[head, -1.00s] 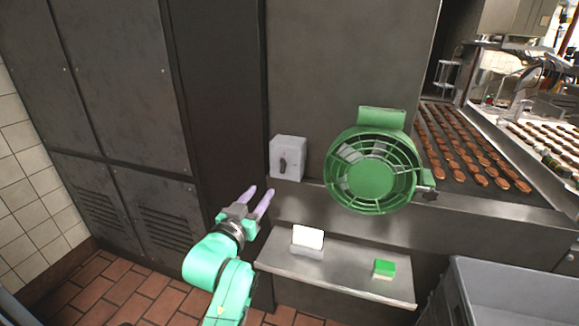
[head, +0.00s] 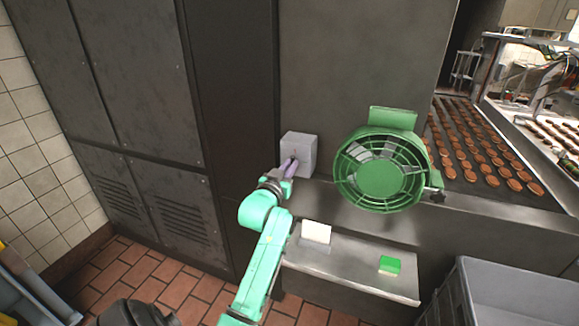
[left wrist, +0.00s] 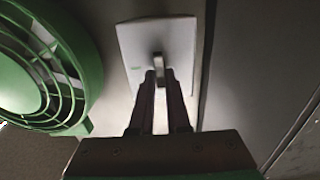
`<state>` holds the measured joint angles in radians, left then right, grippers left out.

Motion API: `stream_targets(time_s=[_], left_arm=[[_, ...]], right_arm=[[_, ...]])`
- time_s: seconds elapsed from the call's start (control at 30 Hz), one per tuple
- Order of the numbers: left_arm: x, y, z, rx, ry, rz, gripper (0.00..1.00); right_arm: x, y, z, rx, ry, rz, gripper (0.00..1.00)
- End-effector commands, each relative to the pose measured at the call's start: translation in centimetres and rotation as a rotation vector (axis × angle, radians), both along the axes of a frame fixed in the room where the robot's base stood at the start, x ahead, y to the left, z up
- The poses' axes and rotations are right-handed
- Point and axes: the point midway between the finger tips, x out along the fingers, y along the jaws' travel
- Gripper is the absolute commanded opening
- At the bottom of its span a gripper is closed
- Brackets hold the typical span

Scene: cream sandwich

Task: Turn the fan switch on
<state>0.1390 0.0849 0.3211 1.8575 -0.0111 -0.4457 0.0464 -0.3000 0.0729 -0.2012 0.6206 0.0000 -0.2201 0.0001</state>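The fan switch is a light grey box (head: 306,150) on the dark machine panel, left of the green fan (head: 382,172). In the left wrist view, the box's plate (left wrist: 180,45) carries a small grey knob (left wrist: 158,66), standing roughly upright in the picture. My left gripper (head: 289,165) is at the front of the box. In the left wrist view its two dark fingers (left wrist: 160,78) are close together, one on each side of the knob's lower part, and appear shut on it. The fingers hide part of the knob. The fan also shows in the left wrist view (left wrist: 45,70). My right gripper is out of view.
A metal shelf (head: 345,279) below holds a white block (head: 316,232) and a green-and-white block (head: 389,265). A grey bin (head: 500,270) stands at lower right. Dark lockers (head: 140,100) line the left. A conveyor with brown biscuits (head: 470,140) runs behind the fan.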

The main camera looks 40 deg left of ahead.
Motion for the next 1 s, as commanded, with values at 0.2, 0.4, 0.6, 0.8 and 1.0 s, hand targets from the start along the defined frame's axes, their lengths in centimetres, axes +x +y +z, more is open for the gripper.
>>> stream_targets(time_s=[0.2, 0.4, 0.6, 0.8, 1.0], left_arm=[[-0.04, 0.04, 0.01, 0.003, 0.001, 0.001, 0.0], [-0.04, 0.06, 0.05, 0.035, 0.012, 0.002, 0.0], [0.0, -0.02, 0.07, 0.124, 0.043, 0.001, 0.0], [0.03, -0.08, 0.09, 0.273, 0.095, 0.001, 0.0], [0.07, -0.16, 0.02, 0.45, 0.156, 0.0, 0.0]], right_arm=[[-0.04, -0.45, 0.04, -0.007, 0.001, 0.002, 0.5], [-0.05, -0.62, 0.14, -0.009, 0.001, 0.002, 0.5], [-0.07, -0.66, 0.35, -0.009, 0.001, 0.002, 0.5], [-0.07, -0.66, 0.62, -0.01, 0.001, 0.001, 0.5], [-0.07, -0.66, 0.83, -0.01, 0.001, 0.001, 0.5]])
